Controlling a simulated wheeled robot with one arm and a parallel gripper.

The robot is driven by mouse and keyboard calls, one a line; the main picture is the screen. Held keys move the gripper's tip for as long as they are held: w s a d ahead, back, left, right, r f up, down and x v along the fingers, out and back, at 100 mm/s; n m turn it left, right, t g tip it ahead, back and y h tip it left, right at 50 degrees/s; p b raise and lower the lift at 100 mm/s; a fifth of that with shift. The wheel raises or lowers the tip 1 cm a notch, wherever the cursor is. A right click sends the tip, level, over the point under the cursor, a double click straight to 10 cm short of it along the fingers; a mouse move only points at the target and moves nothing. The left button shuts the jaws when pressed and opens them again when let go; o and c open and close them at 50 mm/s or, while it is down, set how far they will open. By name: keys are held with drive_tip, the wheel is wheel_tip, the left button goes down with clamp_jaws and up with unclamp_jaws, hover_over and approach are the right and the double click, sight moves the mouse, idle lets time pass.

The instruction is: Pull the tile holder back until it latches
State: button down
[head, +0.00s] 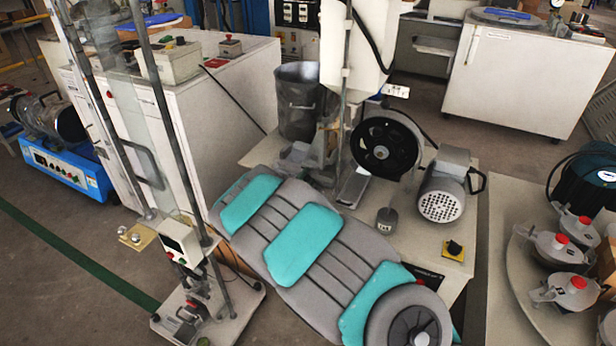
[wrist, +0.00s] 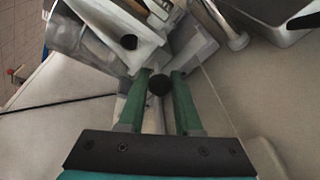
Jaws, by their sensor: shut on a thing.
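In the wrist view, the two green fingers of my gripper (wrist: 160,80) reach forward and close on a small dark round knob (wrist: 159,86). The knob sits at the near end of a pale mechanism (wrist: 110,22), which seems to be the tile holder; where one part ends and another begins is unclear. In the head view, the grey machine parts (head: 322,147) stand on the bench behind my grey and teal arm. My arm hides the gripper and the knob there. I cannot tell whether the holder is latched.
A grey bucket (head: 298,100) stands behind the mechanism; it also shows in the wrist view (wrist: 70,30). A black wheel (head: 384,146) and a motor (head: 443,187) are to the right on the pale bench (head: 400,225). A stand with metal posts (head: 165,110) is left of my arm.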

drive_tip(key=c, duration=0.6)
unclamp_jaws()
drive_tip(key=shift+s, duration=0.1)
drive_tip(key=shift+v, duration=3.85)
